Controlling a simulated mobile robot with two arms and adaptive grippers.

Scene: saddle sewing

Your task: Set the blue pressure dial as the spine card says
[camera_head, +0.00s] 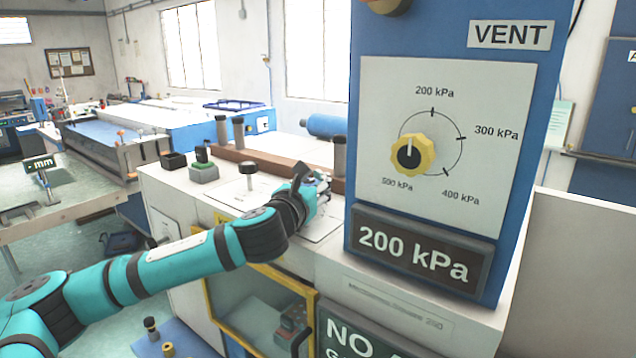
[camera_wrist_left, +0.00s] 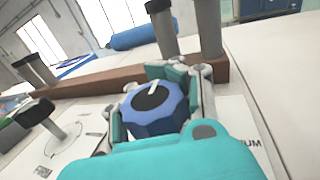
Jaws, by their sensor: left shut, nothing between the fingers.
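A blue dial (camera_wrist_left: 155,107) with a black centre and a white pointer mark shows in the left wrist view. Its pointer is tilted toward the upper right of that picture. My left gripper (camera_head: 320,187) is shut at the machine top, and its finger parts show close around the dial in the wrist view. I cannot tell whether they touch it. In the head view the gripper hides the dial. I cannot make out the spine card.
A blue panel labelled VENT (camera_head: 510,35) stands right of my left gripper. It carries a yellow dial (camera_head: 425,150) pointing up toward 200 kPa and a "200 kPa" plate (camera_head: 413,254). A brown bar (camera_wrist_left: 75,84) with dark posts lies behind. A black knob (camera_head: 249,168) stands to the left.

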